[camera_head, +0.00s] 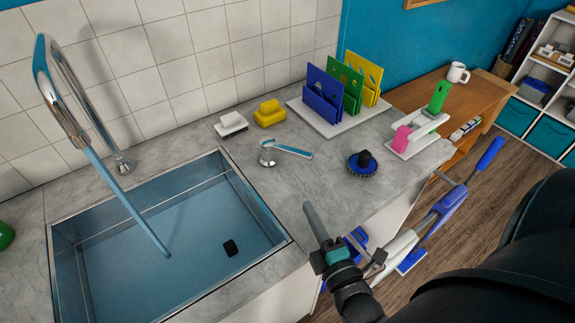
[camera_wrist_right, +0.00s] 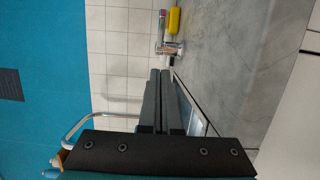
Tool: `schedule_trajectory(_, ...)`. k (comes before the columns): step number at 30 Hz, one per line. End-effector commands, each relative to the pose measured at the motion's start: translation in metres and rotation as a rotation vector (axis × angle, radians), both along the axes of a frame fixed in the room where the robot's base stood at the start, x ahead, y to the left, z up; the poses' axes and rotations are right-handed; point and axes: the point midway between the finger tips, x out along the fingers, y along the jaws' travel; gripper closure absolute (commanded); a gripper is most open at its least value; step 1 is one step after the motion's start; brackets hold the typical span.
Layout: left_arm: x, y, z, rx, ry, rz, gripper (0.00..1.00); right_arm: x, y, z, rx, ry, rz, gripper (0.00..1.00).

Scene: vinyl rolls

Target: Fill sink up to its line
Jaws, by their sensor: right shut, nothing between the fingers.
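The sink (camera_head: 267,258) is a steel basin set in the grey counter, with a thin line along its inner walls. Blue-tinted water (camera_head: 150,275) lies in it over a dark drain (camera_head: 230,248); I cannot tell the exact level. A blue stream (camera_head: 125,200) runs from the tall chrome faucet (camera_head: 62,90) into the basin. The tap lever (camera_head: 288,149) stands on the counter right of the sink; it also shows in the right wrist view (camera_wrist_right: 172,48). My right gripper (camera_head: 310,208) is shut and empty, near the counter's front edge, apart from the lever. My left gripper is not in view.
The counter between lever and front edge is clear.

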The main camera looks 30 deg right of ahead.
Motion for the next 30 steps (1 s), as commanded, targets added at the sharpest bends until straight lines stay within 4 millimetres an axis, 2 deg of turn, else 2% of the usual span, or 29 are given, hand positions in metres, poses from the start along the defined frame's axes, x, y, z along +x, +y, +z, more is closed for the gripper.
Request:
schedule_trajectory(5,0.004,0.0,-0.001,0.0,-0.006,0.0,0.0,0.015,-0.003,-0.001,0.003,-0.001,-0.002,1.0)
schedule_trajectory(20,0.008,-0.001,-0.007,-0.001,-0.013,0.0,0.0,0.1,-0.017,0.0,-0.001,-0.003,0.0,1.0)
schedule_trajectory(24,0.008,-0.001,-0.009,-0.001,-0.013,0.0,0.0,0.112,-0.035,0.0,-0.003,-0.001,0.001,1.0)
schedule_trajectory(30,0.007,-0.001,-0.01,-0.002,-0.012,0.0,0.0,0.12,-0.047,-0.001,-0.001,0.0,0.001,1.0)
